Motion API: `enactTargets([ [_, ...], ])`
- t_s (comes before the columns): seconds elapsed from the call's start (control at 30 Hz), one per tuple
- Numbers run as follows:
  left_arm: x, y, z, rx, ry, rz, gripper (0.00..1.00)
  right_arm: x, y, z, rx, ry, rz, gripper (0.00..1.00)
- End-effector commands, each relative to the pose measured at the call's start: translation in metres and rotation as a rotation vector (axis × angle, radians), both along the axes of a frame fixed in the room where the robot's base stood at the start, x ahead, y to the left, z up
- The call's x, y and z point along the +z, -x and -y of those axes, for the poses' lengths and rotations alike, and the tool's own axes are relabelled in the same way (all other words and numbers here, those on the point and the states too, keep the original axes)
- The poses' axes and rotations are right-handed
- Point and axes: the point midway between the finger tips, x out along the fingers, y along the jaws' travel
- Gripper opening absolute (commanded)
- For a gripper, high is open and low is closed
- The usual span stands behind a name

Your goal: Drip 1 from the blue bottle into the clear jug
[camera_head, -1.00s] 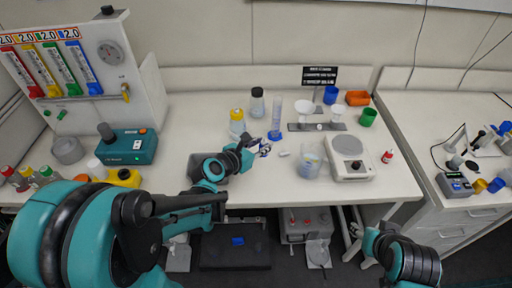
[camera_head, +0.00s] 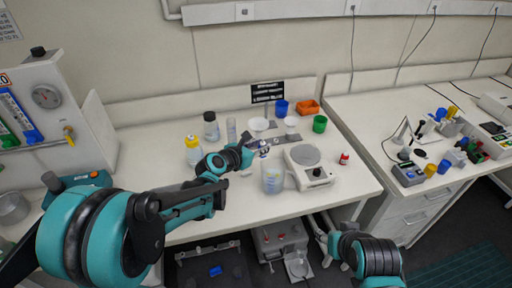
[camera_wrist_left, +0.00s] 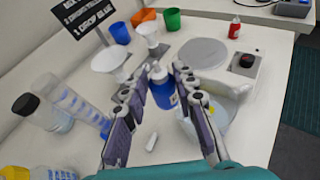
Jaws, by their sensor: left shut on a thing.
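My left gripper (camera_head: 262,150) is shut on a small blue bottle (camera_wrist_left: 163,90) with a white tip, held between its fingertips in the left wrist view. The bottle looks roughly upright and above the bench. The clear jug (camera_head: 273,180) stands on the bench just in front of the gripper, left of the balance. In the left wrist view the jug (camera_wrist_left: 220,118) is partly hidden behind the right finger, to the right of the bottle. The bottle appears beside the jug's mouth; I cannot tell its exact height.
A white balance (camera_head: 311,168) stands right of the jug. Funnels, a blue cup (camera_head: 281,107), an orange tray (camera_head: 307,107) and a green cup (camera_head: 320,124) are behind. A yellow-capped bottle (camera_head: 193,151) stands left. A small white piece (camera_wrist_left: 151,141) lies on the bench.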

Motion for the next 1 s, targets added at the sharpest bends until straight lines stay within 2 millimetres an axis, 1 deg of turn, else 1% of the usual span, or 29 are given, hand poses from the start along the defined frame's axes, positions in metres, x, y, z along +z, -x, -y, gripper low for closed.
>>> enactTargets([
  [0.03,-0.006,0.000,0.000,-0.001,-0.007,0.006,0.04,-0.006,0.000,0.000,0.000,0.000,0.000,0.48],
  [0.1,-0.012,0.000,0.000,-0.001,-0.019,0.016,0.04,-0.010,0.000,0.000,0.000,0.000,0.000,0.48],
  [0.57,-0.044,-0.002,-0.002,0.000,-0.091,0.081,0.04,-0.037,0.000,0.000,0.000,0.000,0.000,0.48],
  [0.8,-0.043,-0.006,-0.007,0.001,-0.440,0.399,0.04,-0.053,0.000,0.000,0.000,0.000,0.000,0.48],
  [1.0,-0.039,-0.009,-0.011,0.003,-0.625,0.564,0.04,-0.063,0.000,0.000,0.000,0.000,0.000,0.48],
])
